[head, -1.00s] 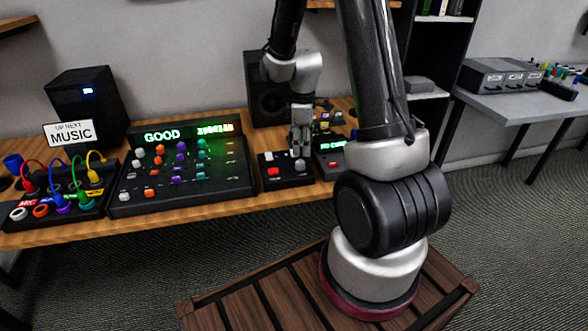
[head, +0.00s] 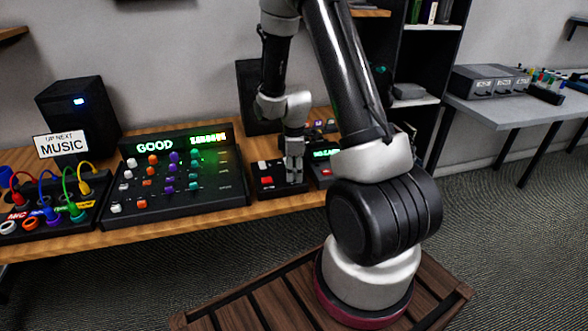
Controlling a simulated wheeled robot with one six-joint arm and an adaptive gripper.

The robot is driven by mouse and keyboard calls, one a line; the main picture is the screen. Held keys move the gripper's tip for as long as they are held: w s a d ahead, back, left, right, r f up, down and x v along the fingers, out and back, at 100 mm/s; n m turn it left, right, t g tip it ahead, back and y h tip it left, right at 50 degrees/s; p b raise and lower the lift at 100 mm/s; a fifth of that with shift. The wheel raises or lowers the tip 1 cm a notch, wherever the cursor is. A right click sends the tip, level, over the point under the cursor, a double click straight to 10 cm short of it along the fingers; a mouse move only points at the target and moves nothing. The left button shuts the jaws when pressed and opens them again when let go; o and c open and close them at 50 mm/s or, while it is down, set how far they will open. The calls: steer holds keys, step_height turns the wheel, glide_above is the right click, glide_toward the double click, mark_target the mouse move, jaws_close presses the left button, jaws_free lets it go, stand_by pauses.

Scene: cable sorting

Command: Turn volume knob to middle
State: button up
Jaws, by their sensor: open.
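A small black box (head: 265,193) with a red button (head: 267,181) sits on the wooden desk, right of the mixer. My gripper (head: 294,181) points down over the right part of this box, fingers low and close to its top. The gripper is open. A grey knob seen there a second ago is now hidden by the fingers, so its angle cannot be read. I cannot tell whether the fingers touch it. No volume label is legible.
The black mixer (head: 220,190) with coloured knobs and a lit "GOOD" display stands left of the box. A device with a green display (head: 325,154) is close on the right. Coloured cables (head: 69,190) fill a panel at far left. A dark speaker (head: 252,90) stands behind.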

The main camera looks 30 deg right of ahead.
steer(key=shift+c, duration=0.3)
steer(key=c, duration=0.9)
steer(key=shift+c, duration=0.2)
steer(key=m, duration=0.4)
steer(key=shift+m, duration=0.4)
steer(key=m, duration=0.4)
steer(key=shift+a, duration=0.1)
steer(key=m, duration=0.5)
steer(key=shift+g, duration=0.3)
steer(key=shift+m, duration=1.9)
